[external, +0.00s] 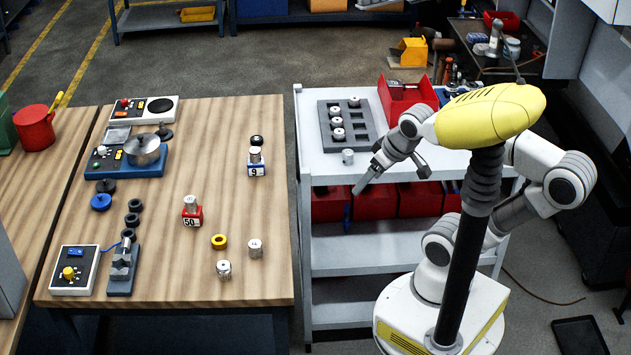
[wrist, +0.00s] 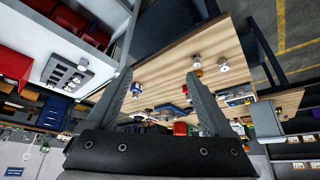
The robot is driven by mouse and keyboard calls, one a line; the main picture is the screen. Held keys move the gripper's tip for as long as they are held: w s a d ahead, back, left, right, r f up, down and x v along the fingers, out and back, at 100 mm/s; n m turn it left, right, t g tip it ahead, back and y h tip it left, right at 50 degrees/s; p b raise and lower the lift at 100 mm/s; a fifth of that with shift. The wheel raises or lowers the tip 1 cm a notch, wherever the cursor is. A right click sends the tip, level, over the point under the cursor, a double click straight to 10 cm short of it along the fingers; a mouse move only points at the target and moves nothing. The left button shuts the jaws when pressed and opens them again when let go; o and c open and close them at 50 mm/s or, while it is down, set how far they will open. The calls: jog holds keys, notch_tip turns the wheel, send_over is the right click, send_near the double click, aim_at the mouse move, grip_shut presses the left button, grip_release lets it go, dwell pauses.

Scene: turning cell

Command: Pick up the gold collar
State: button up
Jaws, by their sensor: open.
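The gold collar (external: 219,241) is a small yellow-gold ring lying flat on the wooden table, toward its right front. Two silver cylinders stand close by: one (external: 255,248) to its right and one (external: 224,269) just in front of it. My gripper (external: 391,181) is open and empty, over the front edge of the white cart, well to the right of the collar and apart from it. In the wrist view, my open fingers (wrist: 158,78) frame the tabletop, and a small yellow spot (wrist: 199,73) beside the silver cylinders appears to be the collar, partly hidden.
A red block marked 50 (external: 192,217) and a blue block marked 9 (external: 257,169) carry silver parts on the wooden table (external: 170,240). A grey rack (external: 325,120) and a red bin (external: 403,100) stand on the cart. A narrow gap separates table and cart.

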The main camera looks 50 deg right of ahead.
jog(key=w+a+f+m+g+y+b, duration=0.1)
jog(key=w+a+f+m+g+y, duration=0.3)
jog(key=w, duration=0.4)
jog(key=w+a+f+m+g+y+b, duration=0.1)
jog(key=w+f+m+y, duration=0.2)
jog(key=w+m, duration=0.4)
jog(key=m+t+y+b, duration=0.1)
jog(key=m+t+y, duration=0.1)
jog(key=m+y, duration=0.55)
send_near(215, 243)
jog(key=shift+w+a+f+m+h, duration=0.1)
jog(key=shift+a+f+m+h, duration=0.15)
jog(key=shift+a+m, duration=0.2)
jog(key=shift+w+a+f+m+h, duration=0.15)
jog(key=shift+a+m+h, duration=0.15)
jog(key=shift+m, duration=0.2)
jog(key=shift+x, duration=2.7)
jog(key=shift+w+r, duration=0.15)
jog(key=shift+c, duration=0.2)
